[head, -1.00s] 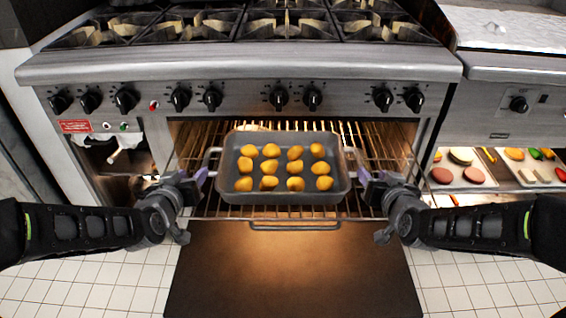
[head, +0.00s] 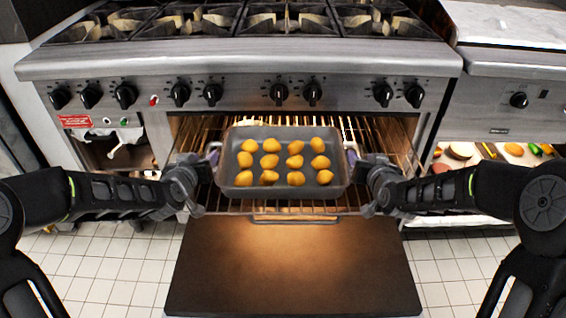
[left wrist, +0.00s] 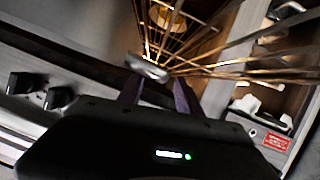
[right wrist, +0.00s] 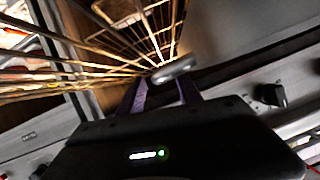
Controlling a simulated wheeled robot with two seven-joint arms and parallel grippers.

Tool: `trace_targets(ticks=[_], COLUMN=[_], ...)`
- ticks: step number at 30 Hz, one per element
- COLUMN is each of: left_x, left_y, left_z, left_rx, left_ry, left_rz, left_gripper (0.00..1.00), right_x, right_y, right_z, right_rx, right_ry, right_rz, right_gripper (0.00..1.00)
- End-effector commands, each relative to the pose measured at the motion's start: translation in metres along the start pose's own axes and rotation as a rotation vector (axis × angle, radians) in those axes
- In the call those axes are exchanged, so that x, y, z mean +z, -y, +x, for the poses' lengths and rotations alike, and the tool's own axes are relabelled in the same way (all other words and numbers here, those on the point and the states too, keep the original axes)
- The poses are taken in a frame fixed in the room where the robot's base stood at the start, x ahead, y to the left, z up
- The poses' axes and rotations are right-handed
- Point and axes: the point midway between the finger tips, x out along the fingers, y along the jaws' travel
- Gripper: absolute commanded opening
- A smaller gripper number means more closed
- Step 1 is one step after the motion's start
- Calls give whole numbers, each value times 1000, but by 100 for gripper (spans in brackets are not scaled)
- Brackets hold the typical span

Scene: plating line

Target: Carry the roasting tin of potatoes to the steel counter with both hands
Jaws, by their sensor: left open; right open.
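The grey roasting tin (head: 283,192) of potatoes (head: 270,161) sits level on the pulled-out oven rack, in the open oven. It has a loop handle at each short end. My left gripper (head: 208,160) is at the left handle, its fingers open. In the left wrist view that handle (left wrist: 147,68) lies at the tips of the two fingers (left wrist: 155,88). My right gripper (head: 356,160) is open at the right handle. In the right wrist view that handle (right wrist: 175,68) lies at the fingertips (right wrist: 163,88). I cannot tell whether either finger touches. The steel counter is not clearly identifiable.
The wire rack (head: 290,208) extends over the lowered oven door (head: 290,270). The control panel with knobs (head: 311,94) and the burners stand above and behind the tin. A fridge unit with trays of food (head: 480,155) is at right. Tiled floor (head: 450,270) lies in front.

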Motion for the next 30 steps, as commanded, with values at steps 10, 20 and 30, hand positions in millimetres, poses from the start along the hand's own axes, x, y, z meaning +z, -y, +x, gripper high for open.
trace_targets(ticks=[10,20,30], left_x=[1,0,1], left_y=[0,0,1], left_z=[30,31,31], left_rx=[-1,-1,-1], left_ry=[1,1,1], left_rz=[-1,-1,-1], left_gripper=[42,36,8], right_x=[0,0,1], right_y=[0,0,-1], right_z=[30,31,31], right_rx=[0,0,1], right_ry=[1,1,1], right_rz=[-1,0,0], right_gripper=[42,36,8])
